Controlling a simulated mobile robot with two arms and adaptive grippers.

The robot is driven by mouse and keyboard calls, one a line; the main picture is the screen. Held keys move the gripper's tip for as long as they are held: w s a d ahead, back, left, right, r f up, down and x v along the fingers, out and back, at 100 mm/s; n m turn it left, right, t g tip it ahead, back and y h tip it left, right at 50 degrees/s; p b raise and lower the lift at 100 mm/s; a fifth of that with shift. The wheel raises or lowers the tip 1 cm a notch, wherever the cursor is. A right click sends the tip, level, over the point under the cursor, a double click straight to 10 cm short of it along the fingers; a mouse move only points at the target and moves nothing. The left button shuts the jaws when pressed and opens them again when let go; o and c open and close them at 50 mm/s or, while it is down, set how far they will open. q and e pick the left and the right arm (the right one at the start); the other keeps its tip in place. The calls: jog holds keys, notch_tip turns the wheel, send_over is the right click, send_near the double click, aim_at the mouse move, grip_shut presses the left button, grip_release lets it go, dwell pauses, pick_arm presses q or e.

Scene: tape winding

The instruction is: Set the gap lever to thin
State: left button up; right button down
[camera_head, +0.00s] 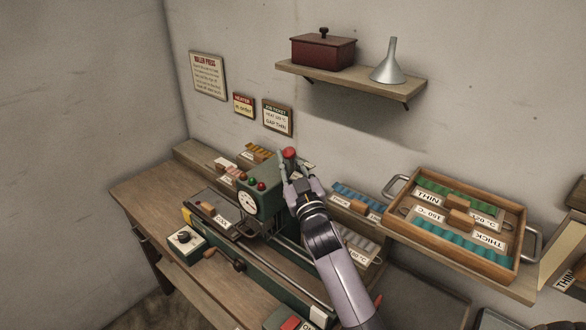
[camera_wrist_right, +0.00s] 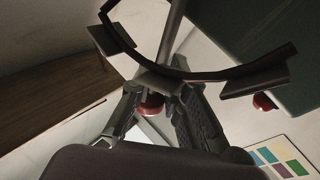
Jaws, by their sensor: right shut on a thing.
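The green press (camera_head: 262,200) stands on the wooden bench and has a white dial and several coloured lamps on its face. My right gripper (camera_head: 290,170) is at the right side of the press, shut on the gap lever's red knob (camera_head: 289,153). In the right wrist view the red knob (camera_wrist_right: 152,106) sits between the two fingers (camera_wrist_right: 158,100). The lever's rod (camera_wrist_right: 173,30) crosses a dark curved bracket with tabs. Any marks on the bracket cannot be read. The job ticket (camera_head: 277,118) on the wall reads "GAP THIN". My left gripper is out of view.
A wooden tray (camera_head: 388,227) with green strips and THIN and THICK labels stands on the right. A wall shelf (camera_head: 350,83) above holds a red box (camera_head: 323,50) and a funnel (camera_head: 389,66). A small control box (camera_head: 184,240) is at the bench's front left.

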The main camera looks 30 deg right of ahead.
jog(key=shift+s+a+f+n+t+y+b, duration=0.3)
jog(key=shift+a+f+n+b, duration=0.25)
jog(key=shift+n+b, duration=0.45)
jog(key=c, duration=1.9)
grip_release()
jog(key=shift+o, duration=1.3)
jog(key=shift+s+d+r, duration=0.1)
jog(key=shift+s+r, duration=0.1)
jog(key=o, duration=0.3)
jog(key=shift+w, duration=0.15)
jog(key=v, duration=1.2)
